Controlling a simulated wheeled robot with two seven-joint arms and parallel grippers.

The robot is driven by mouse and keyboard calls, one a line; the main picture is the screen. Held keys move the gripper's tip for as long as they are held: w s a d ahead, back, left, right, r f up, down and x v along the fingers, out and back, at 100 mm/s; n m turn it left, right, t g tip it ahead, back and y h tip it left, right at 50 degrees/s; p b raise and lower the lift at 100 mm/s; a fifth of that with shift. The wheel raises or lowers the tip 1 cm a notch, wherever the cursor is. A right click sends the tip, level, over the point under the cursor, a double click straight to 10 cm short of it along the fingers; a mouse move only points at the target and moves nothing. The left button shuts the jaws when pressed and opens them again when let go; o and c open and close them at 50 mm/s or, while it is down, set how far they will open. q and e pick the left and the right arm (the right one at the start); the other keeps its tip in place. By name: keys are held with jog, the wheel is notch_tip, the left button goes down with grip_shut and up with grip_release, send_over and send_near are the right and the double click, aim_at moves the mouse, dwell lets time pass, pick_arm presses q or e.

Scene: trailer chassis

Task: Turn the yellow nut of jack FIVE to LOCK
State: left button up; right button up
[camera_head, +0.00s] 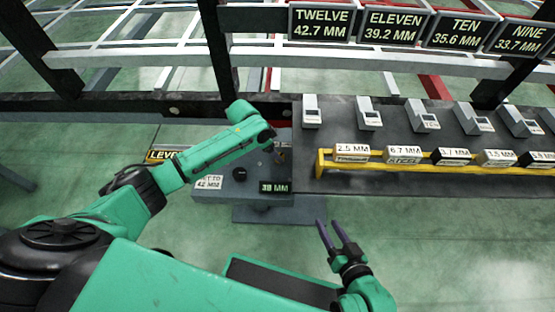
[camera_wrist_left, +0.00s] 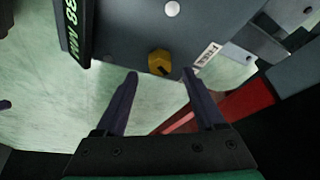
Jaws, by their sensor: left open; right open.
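A yellow nut (camera_wrist_left: 159,62) with a dark notch sits on a dark grey block (camera_wrist_left: 135,25) in the left wrist view. A small pale label (camera_wrist_left: 208,54) lies to its right; I cannot read it. My left gripper (camera_wrist_left: 161,74) is open, its fingertips on either side just below the nut in the picture, with nothing between them. Whether they touch it I cannot tell. In the head view my left forearm covers part of this block. My right gripper (camera_head: 328,222) is open and empty over the floor. No jack FIVE lettering shows.
A display reading 38 MM (camera_head: 274,188) and a SET TO 42 MM plate (camera_head: 208,182) are on the block. A yellow rail (camera_head: 320,163) with gauge plates and a grey bench (camera_head: 390,125) stand at right. Signs TWELVE (camera_head: 321,22) to NINE hang above. The floor at front right is clear.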

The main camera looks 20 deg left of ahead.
pick_arm(q)
jog(key=b+x, duration=0.1)
jog(key=x, duration=0.3)
jog(key=shift+r, duration=0.1)
grip_shut()
jog(key=shift+m, duration=0.4)
jog(key=shift+w+m+g+h, duration=0.1)
jog(key=shift+m+g+h, duration=0.3)
jog(key=shift+m, duration=0.8)
pick_arm(e)
jog(key=shift+w+f, duration=0.15)
jog(key=shift+f, duration=0.7)
pick_arm(q)
jog(key=shift+c, duration=0.6)
grip_release()
jog(key=shift+o, duration=0.6)
pick_arm(e)
jog(key=shift+f, duration=0.2)
pick_arm(q)
jog(key=shift+a, duration=0.1)
